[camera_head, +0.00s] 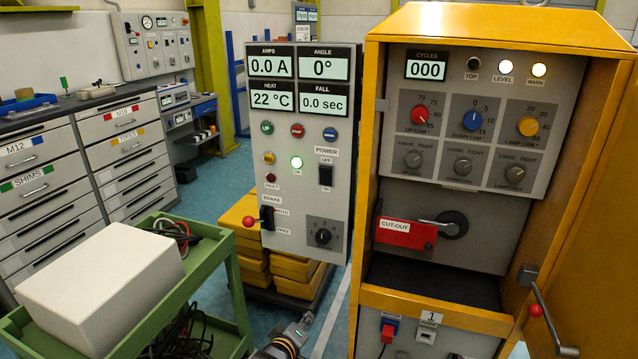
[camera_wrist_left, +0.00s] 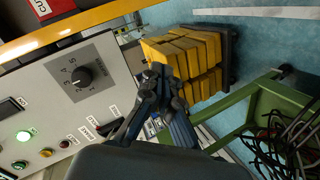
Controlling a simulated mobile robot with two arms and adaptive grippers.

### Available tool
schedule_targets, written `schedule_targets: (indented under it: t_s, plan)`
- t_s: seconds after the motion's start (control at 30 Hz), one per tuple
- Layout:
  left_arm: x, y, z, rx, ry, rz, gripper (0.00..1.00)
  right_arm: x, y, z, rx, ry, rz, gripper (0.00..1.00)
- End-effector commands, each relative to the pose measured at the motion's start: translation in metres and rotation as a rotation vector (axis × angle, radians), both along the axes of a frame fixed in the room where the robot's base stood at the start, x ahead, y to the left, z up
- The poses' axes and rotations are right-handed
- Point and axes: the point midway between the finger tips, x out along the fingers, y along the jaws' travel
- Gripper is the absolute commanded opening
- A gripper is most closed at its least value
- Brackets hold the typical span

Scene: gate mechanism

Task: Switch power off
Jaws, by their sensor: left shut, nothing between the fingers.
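The black power rocker switch (camera_head: 325,175) is on the grey control panel (camera_head: 256,98), under the POWER and OFF labels. It also shows at the left edge of the left wrist view (camera_wrist_left: 9,108). I cannot tell which way it is tipped. A green lamp (camera_head: 296,162) left of it is lit, and the panel displays are on. My left gripper (camera_head: 305,319) is low in the head view, below the panel and apart from the switch. Its fingers are shut and empty in the left wrist view (camera_wrist_left: 156,76). My right gripper is out of view.
A yellow cabinet (camera_head: 372,130) with its door open stands right of the panel. A green cart (camera_head: 222,239) with a white box (camera_head: 100,285) is at front left. A brake lever (camera_head: 266,216) and rotary knob (camera_head: 323,236) are low on the panel. Yellow blocks (camera_head: 296,271) lie behind it.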

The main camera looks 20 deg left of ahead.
Motion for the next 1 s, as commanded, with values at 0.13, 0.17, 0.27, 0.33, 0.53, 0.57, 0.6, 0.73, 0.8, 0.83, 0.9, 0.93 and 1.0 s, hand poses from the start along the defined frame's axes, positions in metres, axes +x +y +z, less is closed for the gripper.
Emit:
schedule_targets:
  t_s: [0.13, 0.17, 0.27, 0.33, 0.53, 0.57, 0.6, 0.73, 0.8, 0.83, 0.9, 0.93, 1.0]
  plan:
    - [0.032, 0.002, 0.125, -0.22, -0.216, 0.065, 0.0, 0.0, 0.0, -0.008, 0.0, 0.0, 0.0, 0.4]
    - [0.034, 0.003, 0.148, -0.262, -0.254, 0.071, 0.0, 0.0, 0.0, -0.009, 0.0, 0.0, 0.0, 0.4]
    - [0.035, 0.004, 0.212, -0.391, -0.36, 0.083, 0.0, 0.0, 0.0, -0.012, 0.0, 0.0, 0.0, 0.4]
    - [0.032, 0.004, 0.247, -0.463, -0.416, 0.083, 0.0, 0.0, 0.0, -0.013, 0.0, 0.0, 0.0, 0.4]
    - [0.024, 0.005, 0.295, -0.57, -0.492, 0.078, 0.0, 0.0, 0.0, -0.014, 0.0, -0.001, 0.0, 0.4]
    - [0.023, 0.005, 0.297, -0.576, -0.495, 0.078, 0.0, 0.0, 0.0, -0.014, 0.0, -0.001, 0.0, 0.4]
    - [0.023, 0.005, 0.299, -0.58, -0.498, 0.078, 0.0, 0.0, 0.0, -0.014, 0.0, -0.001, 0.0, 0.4]
    - [0.023, 0.005, 0.299, -0.582, -0.498, 0.077, 0.0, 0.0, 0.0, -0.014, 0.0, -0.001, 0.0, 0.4]
    - [0.023, 0.005, 0.299, -0.581, -0.497, 0.077, 0.0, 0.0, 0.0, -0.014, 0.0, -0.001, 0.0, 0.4]
    - [0.023, 0.005, 0.299, -0.581, -0.497, 0.077, 0.0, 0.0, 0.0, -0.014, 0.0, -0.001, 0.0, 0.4]
    - [0.024, 0.005, 0.299, -0.58, -0.497, 0.077, 0.0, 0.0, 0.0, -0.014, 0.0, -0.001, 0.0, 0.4]
    - [0.025, 0.005, 0.299, -0.58, -0.497, 0.077, 0.0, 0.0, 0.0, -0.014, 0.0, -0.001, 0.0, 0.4]
    - [0.029, 0.005, 0.3, -0.578, -0.498, 0.077, 0.0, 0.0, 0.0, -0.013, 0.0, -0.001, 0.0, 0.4]
